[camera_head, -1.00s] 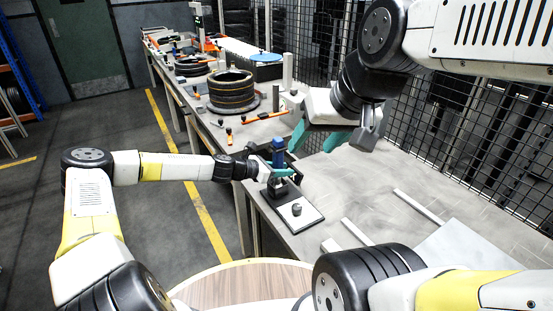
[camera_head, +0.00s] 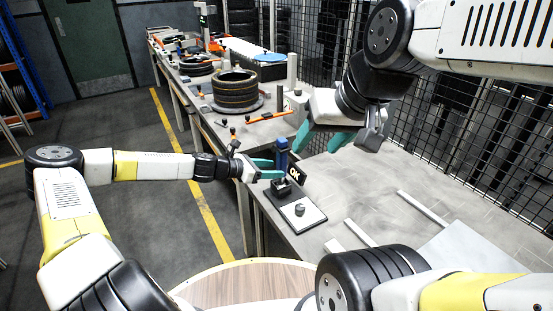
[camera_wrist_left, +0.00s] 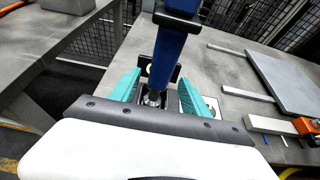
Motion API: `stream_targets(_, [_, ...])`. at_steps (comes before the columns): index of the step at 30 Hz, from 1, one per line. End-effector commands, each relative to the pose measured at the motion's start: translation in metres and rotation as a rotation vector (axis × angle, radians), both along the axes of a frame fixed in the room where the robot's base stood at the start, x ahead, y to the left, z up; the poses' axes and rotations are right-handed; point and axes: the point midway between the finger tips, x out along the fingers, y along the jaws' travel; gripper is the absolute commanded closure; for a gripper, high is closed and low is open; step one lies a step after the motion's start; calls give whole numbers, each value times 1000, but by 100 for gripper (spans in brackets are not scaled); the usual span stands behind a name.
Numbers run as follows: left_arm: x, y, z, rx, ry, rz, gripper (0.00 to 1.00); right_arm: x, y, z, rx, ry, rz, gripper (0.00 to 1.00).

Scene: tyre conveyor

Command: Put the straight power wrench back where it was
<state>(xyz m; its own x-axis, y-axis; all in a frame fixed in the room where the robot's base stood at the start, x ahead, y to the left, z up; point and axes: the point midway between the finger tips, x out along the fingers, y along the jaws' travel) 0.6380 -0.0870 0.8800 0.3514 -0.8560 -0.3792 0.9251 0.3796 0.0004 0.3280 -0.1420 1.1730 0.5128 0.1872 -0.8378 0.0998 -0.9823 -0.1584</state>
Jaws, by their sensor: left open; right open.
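The straight power wrench (camera_head: 282,158) is blue and black and stands upright in a small black holder (camera_head: 283,188) on the near table. It also shows in the left wrist view (camera_wrist_left: 169,55), between the teal fingers. My left gripper (camera_head: 268,170) is open, just left of the wrench, with its fingers pointing toward it. In the left wrist view my left gripper (camera_wrist_left: 155,92) has a finger on each side of the tool, apart from it. My right gripper (camera_head: 328,138) is open and empty above the table, right of the wrench.
A white plate with a grey knob (camera_head: 300,209) lies in front of the holder. A small black OK sign (camera_head: 295,173) stands beside it. Stacked tyres (camera_head: 236,90) sit farther back on the conveyor table. The grey table top (camera_head: 365,185) at right is mostly clear, with light strips (camera_head: 421,207).

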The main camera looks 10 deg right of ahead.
Motion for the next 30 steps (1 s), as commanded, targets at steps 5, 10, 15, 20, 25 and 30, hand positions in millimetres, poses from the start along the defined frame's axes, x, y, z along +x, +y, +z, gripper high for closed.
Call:
stream_targets(5, [-11, 28, 12, 0, 0, 1, 46, 0, 0, 0, 0, 0, 0, 44])
stream_targets(10, [-17, 41, 18, 0, 0, 0, 46, 0, 0, 0, 0, 0, 0, 44])
stream_targets(15, [-21, 42, 19, 15, -10, -16, 46, 0, 0, 0, 0, 0, 0, 44])
stream_targets(20, [-41, 39, 18, 144, -95, -137, 46, 0, 0, 0, 0, 0, 0, 44])
stream_targets(25, [-75, 48, 21, 374, -250, -363, 46, 0, 0, 0, 0, 0, 0, 44])
stream_targets(30, [-102, 71, 34, 592, -396, -578, 46, 0, 0, 0, 0, 0, 0, 44])
